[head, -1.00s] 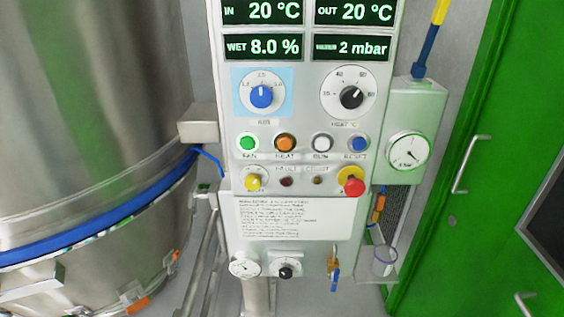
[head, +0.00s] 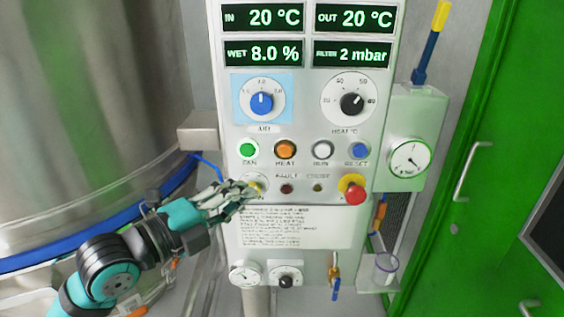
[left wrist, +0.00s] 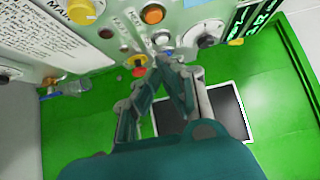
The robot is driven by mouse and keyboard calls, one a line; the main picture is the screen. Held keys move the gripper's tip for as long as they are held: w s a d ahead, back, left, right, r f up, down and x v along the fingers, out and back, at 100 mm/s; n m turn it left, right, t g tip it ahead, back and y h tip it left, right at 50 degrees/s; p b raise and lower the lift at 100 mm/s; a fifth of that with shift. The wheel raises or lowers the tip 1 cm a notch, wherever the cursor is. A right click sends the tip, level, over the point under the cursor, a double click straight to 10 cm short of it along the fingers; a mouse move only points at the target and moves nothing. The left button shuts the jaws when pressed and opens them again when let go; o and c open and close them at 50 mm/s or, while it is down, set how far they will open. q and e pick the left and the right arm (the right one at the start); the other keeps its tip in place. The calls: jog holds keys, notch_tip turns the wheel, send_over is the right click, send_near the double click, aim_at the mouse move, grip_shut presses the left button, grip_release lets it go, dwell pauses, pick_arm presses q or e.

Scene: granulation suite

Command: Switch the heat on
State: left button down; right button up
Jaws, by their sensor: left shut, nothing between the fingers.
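The orange HEAT button (head: 286,149) sits in the button row of the panel, between the green FAN button (head: 247,149) and the white RUN button (head: 322,150). It also shows at the top of the left wrist view (left wrist: 153,14). My left gripper (head: 252,190) is shut and empty, below and left of the HEAT button. Its fingertips partly cover the yellow MAIN knob (head: 262,187) in the head view; contact cannot be told. The fingers also show in the left wrist view (left wrist: 168,66). My right gripper is not in view.
The blue RESET button (head: 359,151) and red emergency button (head: 354,192) are on the right. Above are the blue AIR dial (head: 262,103) and black HEAT dial (head: 352,103). A steel vessel (head: 90,100) stands left, a green door (head: 500,130) right.

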aim_at(285, 150)
pick_arm(q)
jog(key=p+x, duration=0.1)
jog(key=x, duration=0.3)
jog(key=w+a+p+x, duration=0.1)
jog(key=p+x, duration=0.1)
jog(key=x, duration=0.2)
jog(key=w+a+p+x, duration=0.1)
jog(key=p+x, duration=0.1)
jog(key=x, duration=0.3)
jog(key=shift+a+f, duration=0.1)
jog(key=shift+w+f+b, duration=0.2)
jog(key=shift+w+b, duration=0.35)
jog(key=shift+b, duration=0.65)
jog(key=shift+w+r, duration=0.1)
jog(key=shift+r, duration=0.25)
